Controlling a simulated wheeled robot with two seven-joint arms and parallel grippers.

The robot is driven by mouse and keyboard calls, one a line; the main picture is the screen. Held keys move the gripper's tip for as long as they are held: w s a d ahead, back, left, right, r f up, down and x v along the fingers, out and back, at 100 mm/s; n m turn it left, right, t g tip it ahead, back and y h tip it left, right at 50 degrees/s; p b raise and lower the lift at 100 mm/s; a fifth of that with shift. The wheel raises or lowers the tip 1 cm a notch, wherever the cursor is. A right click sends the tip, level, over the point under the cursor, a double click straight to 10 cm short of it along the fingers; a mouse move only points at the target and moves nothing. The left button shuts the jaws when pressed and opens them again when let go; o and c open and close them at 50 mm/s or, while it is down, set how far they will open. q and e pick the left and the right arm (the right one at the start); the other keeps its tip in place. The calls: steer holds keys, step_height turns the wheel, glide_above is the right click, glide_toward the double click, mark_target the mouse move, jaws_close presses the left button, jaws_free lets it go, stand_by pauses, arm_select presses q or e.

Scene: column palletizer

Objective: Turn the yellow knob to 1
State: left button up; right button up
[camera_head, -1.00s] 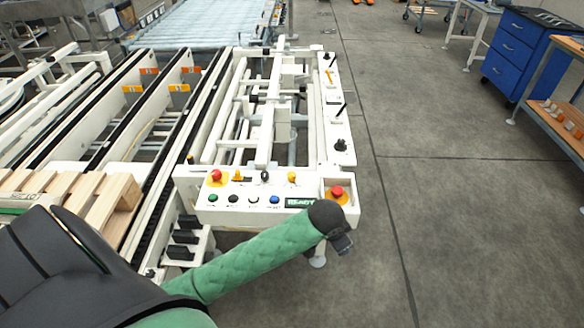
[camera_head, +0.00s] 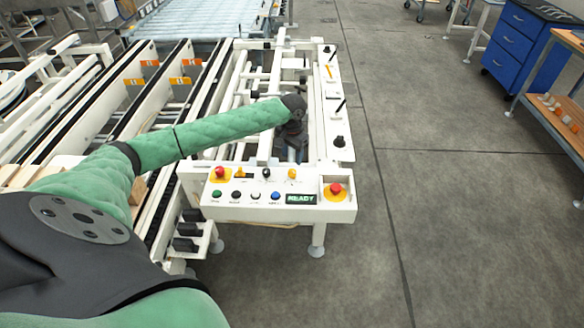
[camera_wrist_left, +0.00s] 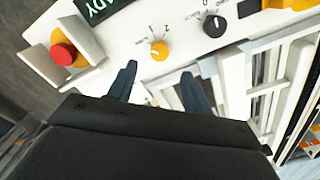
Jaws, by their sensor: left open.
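The yellow knob (camera_head: 292,174) is on the top of the white control panel (camera_head: 240,212), between a black knob (camera_head: 266,173) and the READY display (camera_head: 301,199). In the left wrist view the yellow knob (camera_wrist_left: 159,50) has small marks beside it, with a 1 and a 2 legible; its pointer setting is unclear. My left gripper (camera_head: 294,150) is behind the panel's knob row, above the frame. In the left wrist view its two fingers (camera_wrist_left: 159,72) are apart and empty, with the knob beyond the tips, seemingly apart from them. My right gripper is not in view.
Red emergency buttons stand at the panel's left (camera_head: 219,174) and right (camera_head: 335,188). Coloured push buttons line the front. Black levers (camera_head: 341,103) stand on the right rail.

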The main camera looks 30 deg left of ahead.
mark_target(292, 171)
arm_select(q)
steer(key=shift+f+p, duration=1.2)
steer(key=shift+f, duration=2.55)
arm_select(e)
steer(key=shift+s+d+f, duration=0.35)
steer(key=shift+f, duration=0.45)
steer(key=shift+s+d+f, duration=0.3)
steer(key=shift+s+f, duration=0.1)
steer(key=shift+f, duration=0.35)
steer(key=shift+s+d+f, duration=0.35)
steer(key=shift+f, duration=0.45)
arm_select(q)
steer(key=c, duration=1)
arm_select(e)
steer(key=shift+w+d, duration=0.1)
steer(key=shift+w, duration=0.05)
